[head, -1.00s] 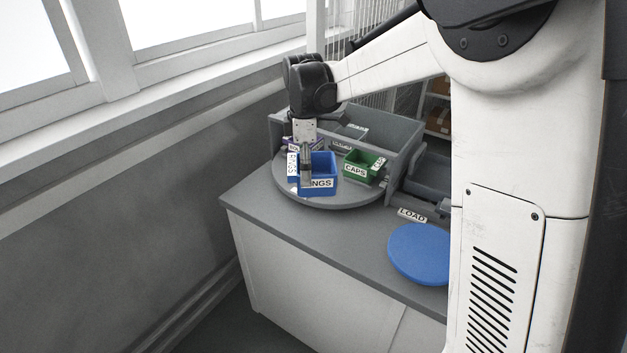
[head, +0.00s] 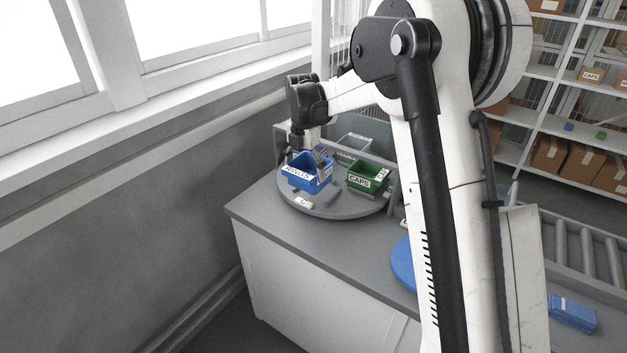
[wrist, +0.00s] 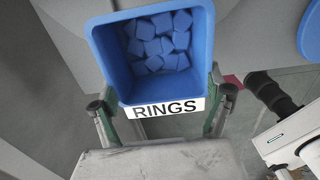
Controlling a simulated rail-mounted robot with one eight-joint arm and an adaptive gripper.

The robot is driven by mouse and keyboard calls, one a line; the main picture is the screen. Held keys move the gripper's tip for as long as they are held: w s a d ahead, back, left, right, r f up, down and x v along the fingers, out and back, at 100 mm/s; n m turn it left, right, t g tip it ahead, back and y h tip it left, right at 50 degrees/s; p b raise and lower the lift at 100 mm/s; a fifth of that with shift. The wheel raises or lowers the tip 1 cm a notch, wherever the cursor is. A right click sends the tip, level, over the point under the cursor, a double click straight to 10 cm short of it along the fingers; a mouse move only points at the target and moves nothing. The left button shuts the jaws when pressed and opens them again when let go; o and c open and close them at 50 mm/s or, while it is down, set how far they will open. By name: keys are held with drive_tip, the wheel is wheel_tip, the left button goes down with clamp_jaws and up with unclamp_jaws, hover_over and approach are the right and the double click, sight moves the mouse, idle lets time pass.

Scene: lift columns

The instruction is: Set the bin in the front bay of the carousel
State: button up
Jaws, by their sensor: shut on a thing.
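A blue bin (head: 312,184) labelled RINGS is over the front part of the round grey carousel (head: 345,211). My gripper (head: 308,152) reaches down to it from the back left. In the wrist view the same bin (wrist: 117,70) holds several small blue blocks, and my gripper (wrist: 160,98) is shut on it, one finger at each side of the labelled end. The bin looks a little tilted and seems raised above the plate; the exact gap cannot be told. A small white label (head: 303,202) shows on the carousel's front edge.
A green CAPS bin (head: 364,177) stands on the carousel just right of the blue bin. Grey dividers (head: 352,141) rise behind. A blue round pad (head: 402,264) lies on the counter, partly behind my arm. The wall and window are close on the left.

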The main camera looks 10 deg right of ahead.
sight(313, 169)
drive_tip(key=w+d+f, duration=0.1)
drive_tip(key=w, duration=0.1)
drive_tip(key=w+d+f, duration=0.2)
drive_tip(key=shift+d+f+p, duration=0.15)
drive_tip(key=shift+d+p, duration=0.1)
drive_tip(key=shift+p, duration=0.05)
drive_tip(key=shift+f+p, duration=0.3)
drive_tip(key=shift+f, duration=1.7)
drive_tip(key=shift+f, duration=0.2)
drive_tip(key=o, duration=1.6)
drive_tip(key=shift+r, duration=0.1)
